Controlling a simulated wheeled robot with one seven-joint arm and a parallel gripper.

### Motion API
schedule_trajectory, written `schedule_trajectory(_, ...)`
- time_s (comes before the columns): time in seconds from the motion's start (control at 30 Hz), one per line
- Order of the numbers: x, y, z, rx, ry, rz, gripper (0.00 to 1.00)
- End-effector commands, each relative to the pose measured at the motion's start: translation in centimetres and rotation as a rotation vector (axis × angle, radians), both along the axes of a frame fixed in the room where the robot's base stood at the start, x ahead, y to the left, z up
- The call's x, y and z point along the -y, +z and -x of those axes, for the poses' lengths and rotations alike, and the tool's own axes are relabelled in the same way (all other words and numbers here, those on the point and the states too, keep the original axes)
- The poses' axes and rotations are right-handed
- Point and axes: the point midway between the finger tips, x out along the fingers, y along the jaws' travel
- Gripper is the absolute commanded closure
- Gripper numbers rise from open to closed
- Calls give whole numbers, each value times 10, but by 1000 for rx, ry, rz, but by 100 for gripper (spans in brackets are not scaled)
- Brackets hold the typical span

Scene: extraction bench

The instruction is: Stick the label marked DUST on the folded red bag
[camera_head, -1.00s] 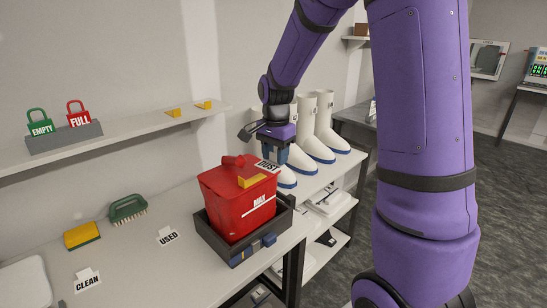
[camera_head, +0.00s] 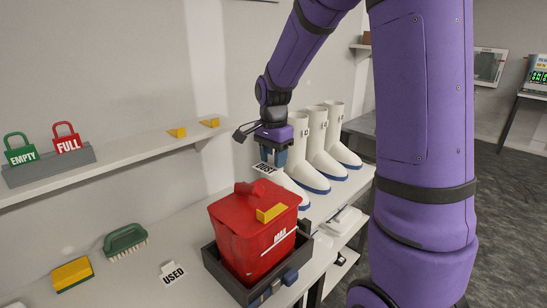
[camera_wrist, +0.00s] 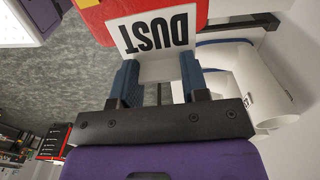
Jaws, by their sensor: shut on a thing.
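The boxy red bag (camera_head: 255,240) stands upright in a dark open crate (camera_head: 226,272). It has a MAX mark on its front, a yellow tab on top and a raised red part at its top edge. My gripper (camera_head: 272,158) is shut on the white DUST label (camera_head: 264,169) and holds it above and behind the bag's top, apart from it in the head view. In the wrist view the label (camera_wrist: 155,35) sticks out beyond the fingertips of my gripper (camera_wrist: 160,75), its print upside down. The red bag (camera_wrist: 185,8) shows behind it at the top edge.
White boots (camera_head: 318,160) stand close behind and right of my gripper. A USED sign (camera_head: 173,273), a green brush (camera_head: 125,240) and a yellow sponge (camera_head: 72,274) lie left of the crate. The wall shelf (camera_head: 140,145) holds EMPTY and FULL tags and yellow pieces.

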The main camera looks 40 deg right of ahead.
Motion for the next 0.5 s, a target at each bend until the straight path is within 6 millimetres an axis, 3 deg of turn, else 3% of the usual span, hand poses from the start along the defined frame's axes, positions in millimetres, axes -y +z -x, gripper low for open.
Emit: schedule_trajectory(0.5,0,-39,0,-3,0,-1,80)
